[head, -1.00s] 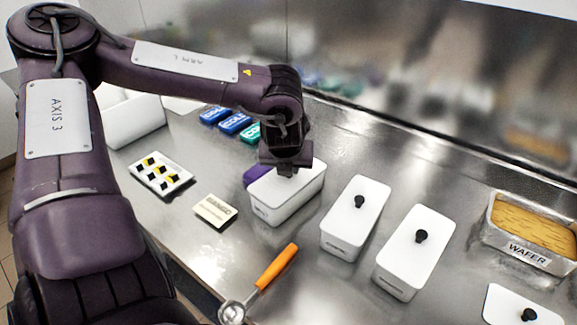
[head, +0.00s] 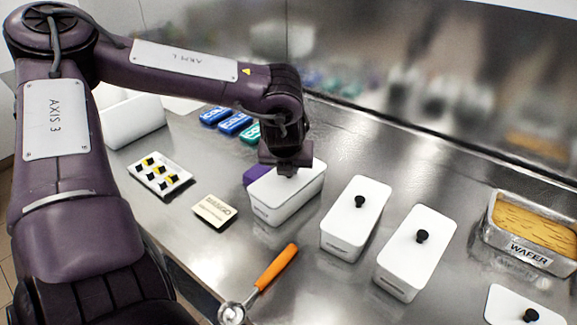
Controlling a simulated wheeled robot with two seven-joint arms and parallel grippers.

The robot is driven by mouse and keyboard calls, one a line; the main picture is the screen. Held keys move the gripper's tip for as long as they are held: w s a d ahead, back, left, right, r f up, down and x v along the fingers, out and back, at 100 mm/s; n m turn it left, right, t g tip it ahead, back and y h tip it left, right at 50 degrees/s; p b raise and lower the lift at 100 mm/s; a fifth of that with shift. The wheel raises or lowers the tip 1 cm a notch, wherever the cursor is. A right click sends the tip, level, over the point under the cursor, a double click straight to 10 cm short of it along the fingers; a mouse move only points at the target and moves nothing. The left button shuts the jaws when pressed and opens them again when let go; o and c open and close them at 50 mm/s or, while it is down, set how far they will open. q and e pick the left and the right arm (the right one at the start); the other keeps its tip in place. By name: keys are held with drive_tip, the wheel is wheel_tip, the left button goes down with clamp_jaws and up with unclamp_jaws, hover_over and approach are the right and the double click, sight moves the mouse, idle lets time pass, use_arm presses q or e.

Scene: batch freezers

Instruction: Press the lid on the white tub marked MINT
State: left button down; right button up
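Several white lidded tubs stand in a row on the steel counter. My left gripper (head: 287,164) points down onto the lid of the leftmost white tub (head: 284,205). The lid (head: 311,176) sits on this tub; whether it is fully seated is not clear. The gripper covers the middle of the lid, so any knob there is hidden, and I cannot tell whether the fingers are shut. The marks on the tub fronts are too small to read, so I cannot tell which tub is marked MINT. My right gripper is not in view.
Two tubs (head: 341,243) (head: 401,284) with black-knobbed lids stand to the right. A metal WAFER tray (head: 528,254) stands beyond them. An orange-handled scoop (head: 277,268), a cream label block (head: 214,211) and a sample tray (head: 142,173) lie at the front and left.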

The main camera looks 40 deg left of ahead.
use_arm(q)
drive_tip(key=shift+f+b, duration=0.2)
drive_tip(key=shift+b, duration=0.5)
idle(0.9)
idle(0.3)
drive_tip(key=c, duration=1.2)
unclamp_jaws()
drive_tip(key=shift+o, duration=0.3)
drive_tip(key=o, duration=0.4)
drive_tip(key=shift+r, duration=0.1)
drive_tip(key=shift+r+p, duration=2.1)
drive_tip(key=shift+r, duration=1.35)
